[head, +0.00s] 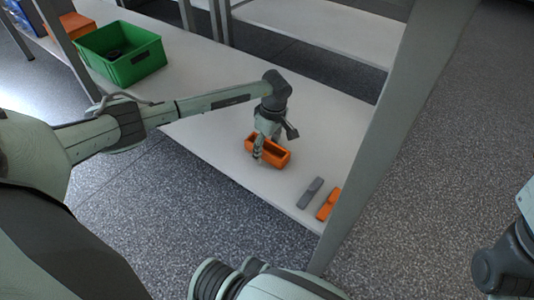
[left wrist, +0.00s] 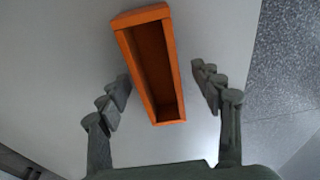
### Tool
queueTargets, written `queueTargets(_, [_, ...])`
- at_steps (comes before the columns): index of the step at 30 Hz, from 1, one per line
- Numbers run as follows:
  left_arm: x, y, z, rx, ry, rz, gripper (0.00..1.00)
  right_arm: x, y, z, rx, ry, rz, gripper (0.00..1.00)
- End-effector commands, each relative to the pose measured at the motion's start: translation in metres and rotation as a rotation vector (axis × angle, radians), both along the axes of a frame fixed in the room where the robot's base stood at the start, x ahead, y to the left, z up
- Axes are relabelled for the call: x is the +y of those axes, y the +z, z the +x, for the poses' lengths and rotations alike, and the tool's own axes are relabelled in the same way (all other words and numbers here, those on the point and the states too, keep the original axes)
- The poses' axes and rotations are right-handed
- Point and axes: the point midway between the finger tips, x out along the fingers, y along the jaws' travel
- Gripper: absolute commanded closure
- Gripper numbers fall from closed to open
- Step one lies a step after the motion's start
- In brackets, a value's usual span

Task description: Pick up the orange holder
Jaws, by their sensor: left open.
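The orange holder (head: 281,158) is an open-topped, empty rectangular box on the pale shelf, near its front edge. In the left wrist view the holder (left wrist: 150,68) stretches away from the camera between my fingers. My left gripper (head: 267,146) is above the holder, pointing down, and partly hides it in the head view. In the left wrist view the left gripper (left wrist: 163,84) is open, with one finger on each long side. Gaps show between both fingers and the holder's walls; the left gap looks narrower. My right gripper is not in view.
A grey piece (head: 310,192) and another orange piece (head: 327,205) lie right of the holder, beside a grey upright post (head: 375,155). A green bin (head: 125,62) with dark contents stands at the left. The shelf between bin and holder is clear.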

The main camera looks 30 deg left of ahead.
Motion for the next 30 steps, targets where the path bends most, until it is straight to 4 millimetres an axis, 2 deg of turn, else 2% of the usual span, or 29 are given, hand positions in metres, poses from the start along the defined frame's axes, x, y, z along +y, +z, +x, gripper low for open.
queueTargets(7, [0.0001, -0.0016, 0.001, -0.003, 0.0, 0.0, 0.36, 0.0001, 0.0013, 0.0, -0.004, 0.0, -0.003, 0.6])
queueTargets(18, [0.0001, -0.0016, 0.0007, -0.002, 0.0, 0.0, 0.82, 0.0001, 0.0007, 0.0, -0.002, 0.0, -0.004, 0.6])
queueTargets(21, [0.0001, -0.0013, 0.001, -0.003, 0.0, 0.0, 0.92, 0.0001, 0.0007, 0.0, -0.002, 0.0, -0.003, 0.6])
queueTargets(30, [0.0003, 0.0024, 0.0012, -0.003, 0.001, 0.0, 0.92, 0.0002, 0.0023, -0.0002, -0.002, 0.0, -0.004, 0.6])
